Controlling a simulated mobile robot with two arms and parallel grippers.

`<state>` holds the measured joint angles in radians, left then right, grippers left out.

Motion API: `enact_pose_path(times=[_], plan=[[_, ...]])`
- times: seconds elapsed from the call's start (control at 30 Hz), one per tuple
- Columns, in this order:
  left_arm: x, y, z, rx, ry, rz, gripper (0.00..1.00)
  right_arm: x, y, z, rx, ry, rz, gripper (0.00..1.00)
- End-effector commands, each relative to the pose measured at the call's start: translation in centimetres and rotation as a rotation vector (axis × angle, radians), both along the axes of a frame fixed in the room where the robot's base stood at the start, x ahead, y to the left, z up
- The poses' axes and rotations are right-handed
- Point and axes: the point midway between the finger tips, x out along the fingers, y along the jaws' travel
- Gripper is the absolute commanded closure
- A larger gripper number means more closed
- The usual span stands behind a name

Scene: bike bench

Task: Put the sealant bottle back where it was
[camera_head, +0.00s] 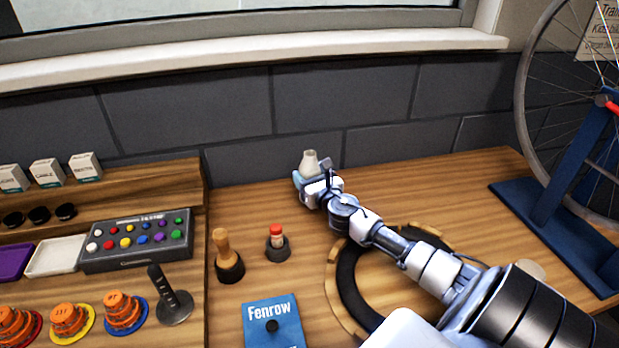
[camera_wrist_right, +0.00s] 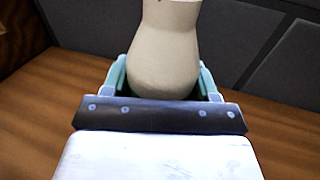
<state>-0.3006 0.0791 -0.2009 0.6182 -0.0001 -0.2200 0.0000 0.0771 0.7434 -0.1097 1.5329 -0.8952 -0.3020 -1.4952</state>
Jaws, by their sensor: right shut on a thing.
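The sealant bottle, cream-coloured with a rounded body and narrower neck, shows in the head view (camera_head: 309,160) at the back of the bench near the grey wall. My right gripper (camera_head: 311,180) is shut around its lower body. In the right wrist view the bottle (camera_wrist_right: 165,50) stands upright between the two pale green fingers of the gripper (camera_wrist_right: 163,82). Its top is cut off there, and its base is hidden by the gripper. I cannot tell whether the base touches the wood. My left gripper is not in view.
A wooden-handled tool (camera_head: 222,245) and a red-capped small bottle (camera_head: 276,237) stand in dark holders left of my arm. A black tyre ring (camera_head: 350,285) lies under my arm. A blue wheel stand (camera_head: 560,215) is at right. Bare bench (camera_head: 430,190) lies right of the gripper.

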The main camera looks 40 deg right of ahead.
Motion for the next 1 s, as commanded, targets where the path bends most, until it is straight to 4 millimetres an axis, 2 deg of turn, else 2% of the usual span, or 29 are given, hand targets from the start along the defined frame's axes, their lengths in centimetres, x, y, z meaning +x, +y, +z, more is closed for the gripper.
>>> enact_pose_path(times=[0.27,0.3,0.43,0.77,1.0], plan=[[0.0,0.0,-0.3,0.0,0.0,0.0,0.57,0.0,0.0,-0.3,-0.001,-0.001,-0.001,0.7],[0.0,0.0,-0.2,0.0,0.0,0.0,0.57,0.0,0.0,-0.2,-0.001,0.0,0.0,0.36],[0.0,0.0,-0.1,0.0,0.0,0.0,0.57,0.0,0.0,-0.1,-0.001,0.0,-0.001,0.17],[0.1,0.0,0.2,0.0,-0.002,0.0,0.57,0.0,0.0,0.3,-0.001,-0.001,-0.001,0.15],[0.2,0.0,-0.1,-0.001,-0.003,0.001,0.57,-2.8,0.7,0.0,-0.001,0.003,0.002,0.15]])
